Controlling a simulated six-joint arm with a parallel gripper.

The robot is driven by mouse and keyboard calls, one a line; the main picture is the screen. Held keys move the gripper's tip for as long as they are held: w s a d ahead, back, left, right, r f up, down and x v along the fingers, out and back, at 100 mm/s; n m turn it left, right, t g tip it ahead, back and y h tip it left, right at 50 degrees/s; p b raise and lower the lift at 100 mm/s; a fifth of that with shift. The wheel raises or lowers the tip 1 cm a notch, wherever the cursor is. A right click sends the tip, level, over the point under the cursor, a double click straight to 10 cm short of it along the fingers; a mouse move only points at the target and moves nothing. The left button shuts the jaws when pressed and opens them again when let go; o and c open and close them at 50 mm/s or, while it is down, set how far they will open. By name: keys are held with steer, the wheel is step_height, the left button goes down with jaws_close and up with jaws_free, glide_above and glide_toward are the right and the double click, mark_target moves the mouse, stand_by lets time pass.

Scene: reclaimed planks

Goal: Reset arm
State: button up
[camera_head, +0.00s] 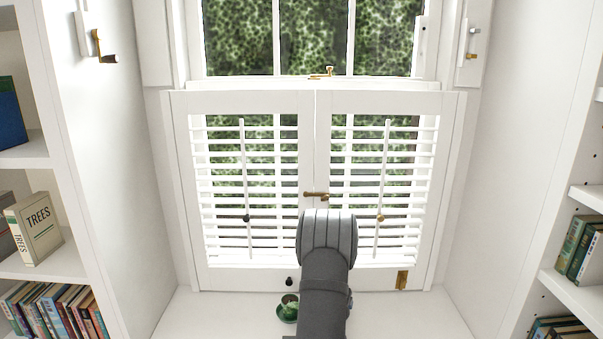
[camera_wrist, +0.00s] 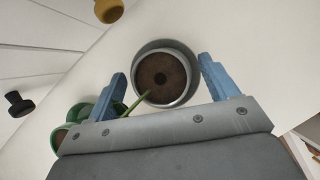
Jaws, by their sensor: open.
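My gripper (camera_wrist: 162,84) shows in the wrist view with two blue fingers spread apart. A round grey vessel (camera_wrist: 184,94) with a brown inside or filling lies between and just beyond the fingers. A gap shows on each side, and the fingers do not grip it. In the head view my gripper is hidden by my own dark grey arm, which reaches up in front of the shutters.
White louvred shutters (camera_head: 307,200) stand shut behind. Bookshelves (camera_head: 45,265) flank both sides. The sill's right is clear.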

steer(key=v, duration=1.7)
steer(key=x, duration=1.8)
step_height(320, 180, up, 4)
steer(key=shift+s+r, duration=0.1)
steer(key=shift+s, duration=0.05)
steer(key=s+d+r+m+g+h, duration=0.1)
steer(key=s+d+r+m, duration=0.3)
steer(key=s+d+r, duration=0.2)
steer(key=s+d, duration=0.1)
steer(key=d, duration=0.1)
steer(key=shift+s+d+r+h, duration=0.25)
steer(key=shift+d+r+h, duration=0.05)
steer(key=shift+d+r, duration=0.1)
